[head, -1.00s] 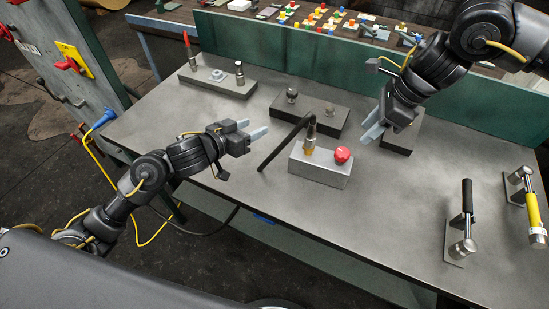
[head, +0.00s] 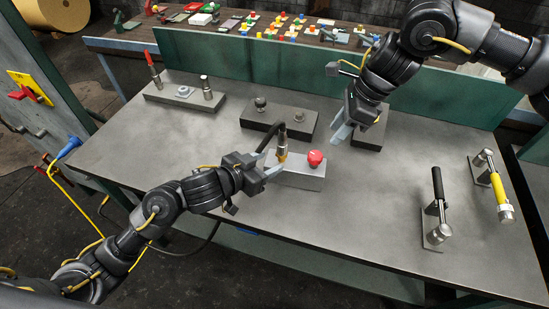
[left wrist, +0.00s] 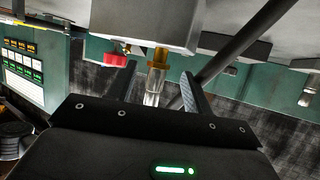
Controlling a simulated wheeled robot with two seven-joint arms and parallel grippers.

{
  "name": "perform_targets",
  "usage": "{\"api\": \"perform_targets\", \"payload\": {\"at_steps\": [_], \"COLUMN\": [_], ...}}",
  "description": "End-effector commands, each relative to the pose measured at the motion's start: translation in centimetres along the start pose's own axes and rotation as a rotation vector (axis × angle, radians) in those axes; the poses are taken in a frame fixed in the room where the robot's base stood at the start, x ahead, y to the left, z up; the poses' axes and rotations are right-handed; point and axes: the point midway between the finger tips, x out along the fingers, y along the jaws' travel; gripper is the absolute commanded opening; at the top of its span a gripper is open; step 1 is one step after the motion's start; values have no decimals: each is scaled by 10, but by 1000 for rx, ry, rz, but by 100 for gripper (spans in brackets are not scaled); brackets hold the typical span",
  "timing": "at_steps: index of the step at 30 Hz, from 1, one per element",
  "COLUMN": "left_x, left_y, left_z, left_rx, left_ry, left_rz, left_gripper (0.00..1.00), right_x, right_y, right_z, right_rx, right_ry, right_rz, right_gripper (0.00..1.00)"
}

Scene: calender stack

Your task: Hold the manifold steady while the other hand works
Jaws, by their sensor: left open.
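The manifold appears to be the grey block (head: 305,178) with a red knob (head: 316,158) and a brass fitting (head: 282,156) with a dark hose on top. My left gripper (head: 274,168) is open at the block's left end, its fingers overlapping that end in the head view. In the left wrist view the block (left wrist: 140,22) lies just beyond the open fingers (left wrist: 158,88), and the brass fitting (left wrist: 160,57) shows between them. Contact cannot be told. My right gripper (head: 344,134) is above the table behind the block, with nothing visible in it; its opening is unclear.
A dark plate with two knobs (head: 278,121) lies behind the block, and a plate with a red-tipped post (head: 184,97) lies further left. A black-handled clamp (head: 437,210) and a yellow-handled one (head: 499,187) stand at right. The table (head: 345,235) is clear in front.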

Motion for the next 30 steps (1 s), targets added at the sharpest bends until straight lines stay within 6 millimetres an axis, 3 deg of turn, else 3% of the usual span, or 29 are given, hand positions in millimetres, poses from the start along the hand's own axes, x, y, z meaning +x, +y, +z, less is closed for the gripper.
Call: {"api": "perform_targets", "payload": {"at_steps": [3, 9, 21, 30], "left_x": [21, 43, 51, 51], "left_y": [0, 0, 0, 0], "left_z": [-1, 0, 0, 0], "left_rx": [-2, -1, 0, 0], "left_ry": [1, 0, 1, 0], "left_rz": [1, 0, 0, -1], "left_gripper": [51, 51, 51, 14], "right_x": [0, 0, 0, 0], "right_y": [0, 0, 0, 0], "right_z": [0, 0, 0, 0], "right_rx": [0, 0, 0, 0], "right_ry": [0, 0, 0, 0], "right_rz": [0, 0, 0, 0], "right_gripper": [36, 36, 36, 36]}}
